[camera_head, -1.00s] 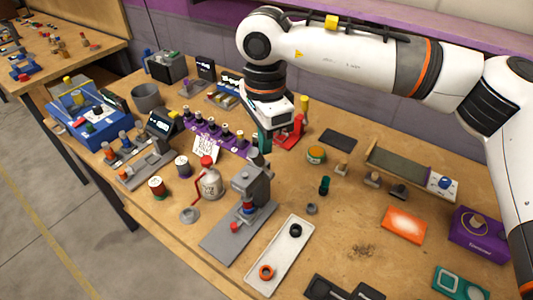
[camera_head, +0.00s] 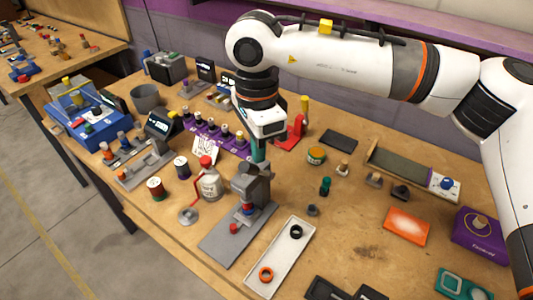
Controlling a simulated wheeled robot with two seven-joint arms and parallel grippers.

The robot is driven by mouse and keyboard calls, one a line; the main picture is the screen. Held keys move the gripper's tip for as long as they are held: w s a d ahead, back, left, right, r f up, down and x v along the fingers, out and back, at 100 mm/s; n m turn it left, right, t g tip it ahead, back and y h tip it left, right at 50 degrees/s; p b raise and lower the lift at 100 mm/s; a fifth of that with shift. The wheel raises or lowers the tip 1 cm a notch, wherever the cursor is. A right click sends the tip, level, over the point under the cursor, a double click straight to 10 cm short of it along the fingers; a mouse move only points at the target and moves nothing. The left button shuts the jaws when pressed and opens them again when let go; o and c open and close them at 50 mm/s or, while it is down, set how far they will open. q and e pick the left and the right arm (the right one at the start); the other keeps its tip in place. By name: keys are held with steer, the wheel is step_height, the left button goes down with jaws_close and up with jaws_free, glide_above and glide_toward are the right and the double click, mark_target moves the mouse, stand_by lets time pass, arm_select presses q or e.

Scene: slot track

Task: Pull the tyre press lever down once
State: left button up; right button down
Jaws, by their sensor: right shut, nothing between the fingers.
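The grey tyre press (camera_head: 250,186) stands on a flat grey base plate in the middle front of the table. A small blue and red part sits under its head, and a red knob is on the plate. My right gripper (camera_head: 259,156) comes down from above, with teal fingers shut and empty at the top of the press. The fingers and the dark upper part of the press overlap in the picture, so I cannot tell whether they touch. The lever is largely hidden there. My left gripper is not in view.
A white tray (camera_head: 280,259) with a black ring and an orange ring lies right of the press. A red stand (camera_head: 289,133) with a yellow handle is behind the gripper. Several small parts lie to the right.

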mark_target(248, 165)
steer(key=shift+s+a+f, duration=0.25)
steer(key=shift+s+a, duration=0.15)
steer(key=shift+s, duration=0.1)
steer(key=shift+s+f+b, duration=0.1)
steer(key=shift+b, duration=0.25)
steer(key=shift+s+a+f+b, duration=0.45)
steer(key=shift+s+f+b, duration=0.05)
steer(key=shift+s+b, duration=0.15)
stand_by(0.3)
steer(key=w+d+r+p, duration=0.2)
steer(key=w+r+p, duration=0.1)
steer(key=w+r, duration=0.1)
steer(key=shift+d+r, duration=0.4)
steer(key=shift+r, duration=0.1)
stand_by(0.7)
steer(key=shift+w, duration=0.1)
